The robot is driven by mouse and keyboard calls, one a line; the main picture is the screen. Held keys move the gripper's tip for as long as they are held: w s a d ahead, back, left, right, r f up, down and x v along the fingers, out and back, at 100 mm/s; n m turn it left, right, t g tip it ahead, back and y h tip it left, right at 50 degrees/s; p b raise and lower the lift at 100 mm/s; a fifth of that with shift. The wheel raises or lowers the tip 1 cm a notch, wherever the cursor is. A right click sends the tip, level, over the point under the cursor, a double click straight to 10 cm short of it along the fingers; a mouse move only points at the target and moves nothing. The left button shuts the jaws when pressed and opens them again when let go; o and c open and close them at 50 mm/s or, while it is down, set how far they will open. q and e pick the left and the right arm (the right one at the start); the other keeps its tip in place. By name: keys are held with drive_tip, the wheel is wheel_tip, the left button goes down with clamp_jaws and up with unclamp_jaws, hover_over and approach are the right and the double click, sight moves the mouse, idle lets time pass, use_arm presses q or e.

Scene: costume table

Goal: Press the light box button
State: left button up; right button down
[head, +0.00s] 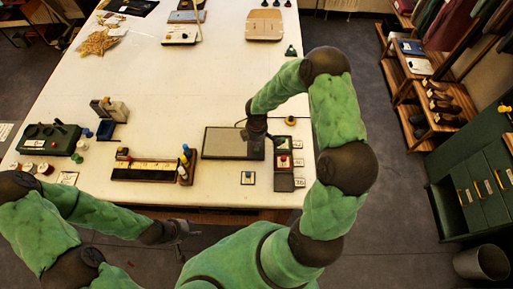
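A flat panel with a pale grey face and dark frame, which looks like the light box (225,145), lies near the front edge of the table. My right gripper (262,136) points down at the panel's right end and covers part of it. I cannot tell whether it touches anything or whether its fingers are open. I cannot make out a button on the panel itself. A red knob (283,159) sits on a dark strip just right of the panel. My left gripper (183,230) is low, in front of the table edge, away from the panel; its fingers are too small to read.
A dark tray with a ruler-like strip (145,170) and small bottles stands left of the panel. A green box (48,139) is at far left. The white table (200,85) is clear behind the panel.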

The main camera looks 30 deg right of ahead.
drive_tip(key=shift+r+p, duration=1.45)
drive_tip(key=shift+r, duration=0.85)
drive_tip(key=shift+f, duration=0.1)
